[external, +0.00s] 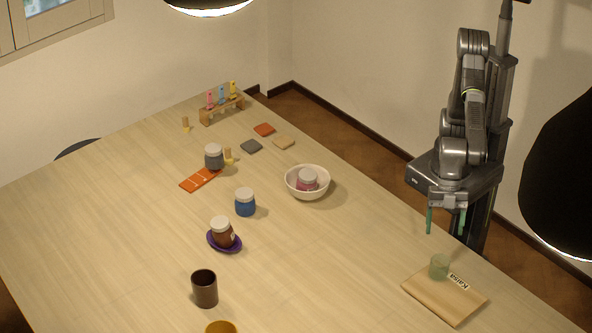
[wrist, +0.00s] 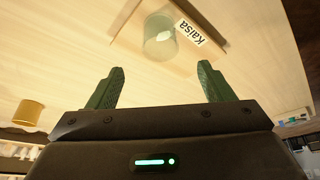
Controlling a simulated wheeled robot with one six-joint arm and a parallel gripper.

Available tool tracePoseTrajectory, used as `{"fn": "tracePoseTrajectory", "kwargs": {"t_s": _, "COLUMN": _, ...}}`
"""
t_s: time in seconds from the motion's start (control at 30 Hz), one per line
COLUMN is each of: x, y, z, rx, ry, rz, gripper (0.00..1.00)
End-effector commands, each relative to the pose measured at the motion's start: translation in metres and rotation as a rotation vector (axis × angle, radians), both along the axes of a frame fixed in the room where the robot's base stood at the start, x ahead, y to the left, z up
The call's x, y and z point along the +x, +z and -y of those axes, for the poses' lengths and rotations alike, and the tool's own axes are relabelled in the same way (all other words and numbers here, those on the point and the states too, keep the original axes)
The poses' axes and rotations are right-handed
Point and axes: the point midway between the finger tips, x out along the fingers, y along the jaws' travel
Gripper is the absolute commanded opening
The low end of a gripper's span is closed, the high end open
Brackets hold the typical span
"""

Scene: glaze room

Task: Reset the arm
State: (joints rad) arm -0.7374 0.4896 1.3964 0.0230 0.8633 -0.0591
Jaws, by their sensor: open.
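My arm is folded on its column at the right of the external view. My gripper (external: 446,222) hangs from it with two green fingers spread apart, above the table's right edge. In the wrist view my gripper (wrist: 160,88) is open, with nothing between the fingers. A pale green translucent cup (external: 438,267) stands on a wooden board (external: 445,300) below the gripper, apart from it. The board carries a white label reading "Kaisa". In the wrist view the cup (wrist: 159,38) and board (wrist: 128,30) lie beyond the fingertips.
A white bowl (external: 290,181) holds a pink jar (external: 308,180). A blue jar (external: 245,203), grey jar (external: 214,157), brown jar on a purple dish (external: 223,233) and dark cup (external: 204,288) stand on the table. A lamp (external: 560,180) hangs at the right.

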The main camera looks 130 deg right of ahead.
Motion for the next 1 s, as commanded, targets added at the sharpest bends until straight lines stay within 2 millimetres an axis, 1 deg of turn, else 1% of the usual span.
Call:
{"fn": "tracePoseTrajectory", "kwargs": {"t_s": 0.33, "x": -0.001, "y": 0.002, "z": 0.001, "rx": 0.000, "ry": 0.000, "rz": 0.000, "gripper": 0.74}}
{"fn": "tracePoseTrajectory", "kwargs": {"t_s": 0.47, "x": 0.001, "y": -0.002, "z": 0.000, "rx": -0.001, "ry": 0.000, "rz": -0.001, "gripper": 0.74}}
{"fn": "tracePoseTrajectory", "kwargs": {"t_s": 0.57, "x": 0.003, "y": -0.011, "z": -0.003, "rx": -0.002, "ry": 0.000, "rz": -0.002, "gripper": 0.74}}
{"fn": "tracePoseTrajectory", "kwargs": {"t_s": 0.67, "x": 0.007, "y": -0.026, "z": -0.007, "rx": -0.003, "ry": 0.000, "rz": -0.003, "gripper": 0.74}}
{"fn": "tracePoseTrajectory", "kwargs": {"t_s": 1.0, "x": 0.024, "y": -0.080, "z": -0.023, "rx": -0.003, "ry": 0.000, "rz": -0.003, "gripper": 0.74}}
